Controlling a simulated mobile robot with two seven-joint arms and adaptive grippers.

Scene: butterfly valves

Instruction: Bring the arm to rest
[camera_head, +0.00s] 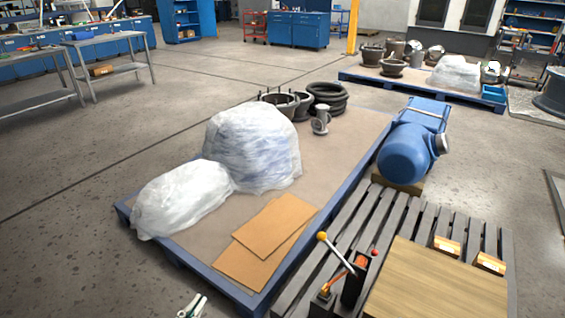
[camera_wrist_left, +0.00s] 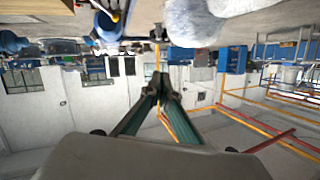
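My left gripper (camera_head: 192,306) shows at the bottom edge of the head view, left of the pallets, over the floor. In the left wrist view its two teal fingers (camera_wrist_left: 159,84) converge and meet at the tips, with nothing seen between them. It is apart from every object. My right gripper is not in view. A lever with a yellow knob (camera_head: 322,236) and a dark unit with a red knob (camera_head: 375,253) stand at the front of the slatted pallet, well right of my left gripper. An orange handle (camera_head: 334,283) is beside them.
A blue-edged pallet (camera_head: 190,267) carries wrapped bundles (camera_head: 252,148) and cardboard sheets (camera_head: 262,240). A slatted grey pallet (camera_head: 460,219) bears a wooden board (camera_head: 425,285). A blue motor (camera_head: 404,152) stands behind it. The floor at the left (camera_head: 60,240) is clear.

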